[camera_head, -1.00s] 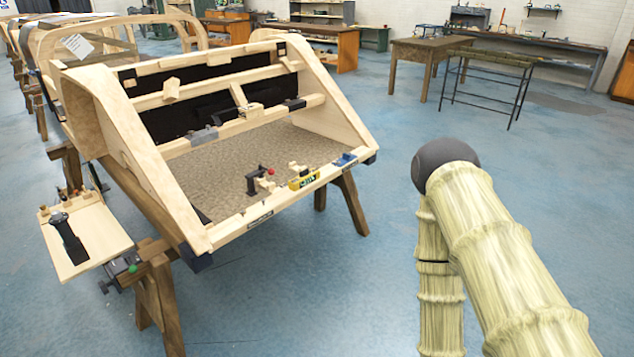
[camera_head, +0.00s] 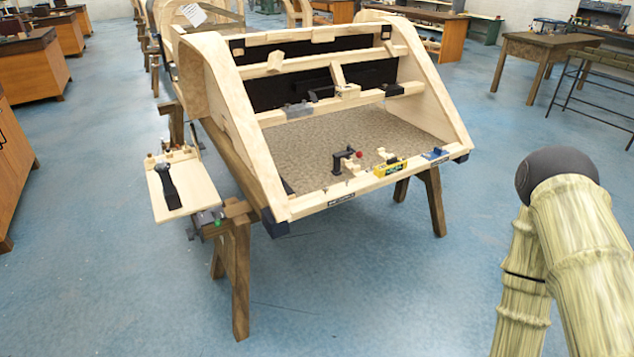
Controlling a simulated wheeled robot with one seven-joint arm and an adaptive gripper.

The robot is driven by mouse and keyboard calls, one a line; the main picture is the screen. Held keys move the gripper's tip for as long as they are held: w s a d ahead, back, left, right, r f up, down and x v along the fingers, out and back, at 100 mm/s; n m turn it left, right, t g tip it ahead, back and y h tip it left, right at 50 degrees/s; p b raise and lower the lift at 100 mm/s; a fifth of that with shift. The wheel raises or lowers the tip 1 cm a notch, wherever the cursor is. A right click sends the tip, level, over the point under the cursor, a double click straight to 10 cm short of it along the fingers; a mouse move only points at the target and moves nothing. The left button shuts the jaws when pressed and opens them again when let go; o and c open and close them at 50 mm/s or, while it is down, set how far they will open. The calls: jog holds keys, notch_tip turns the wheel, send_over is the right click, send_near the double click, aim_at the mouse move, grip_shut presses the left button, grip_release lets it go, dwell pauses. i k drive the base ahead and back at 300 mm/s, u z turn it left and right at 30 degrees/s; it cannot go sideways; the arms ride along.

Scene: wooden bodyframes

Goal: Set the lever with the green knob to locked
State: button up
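A small green knob (camera_head: 217,224) shows on dark metal hardware (camera_head: 203,222) below the side board, at the top of the near trestle. It is small in the picture. I cannot tell how its lever is set. My gripper is not in view. Only links of my arm show at the right edge, well apart from the knob.
The wooden bodyframe (camera_head: 246,125) stands on trestles (camera_head: 236,275). A side board (camera_head: 197,195) holds a black tool (camera_head: 167,187). Blue floor (camera_head: 110,290) is clear in front and left.

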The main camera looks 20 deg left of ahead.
aim_at(218, 223)
jog(key=u, duration=0.45)
jog(key=k, duration=0.6)
jog(key=u, duration=1.15)
jog(key=i, duration=1)
jog(key=z, duration=0.15)
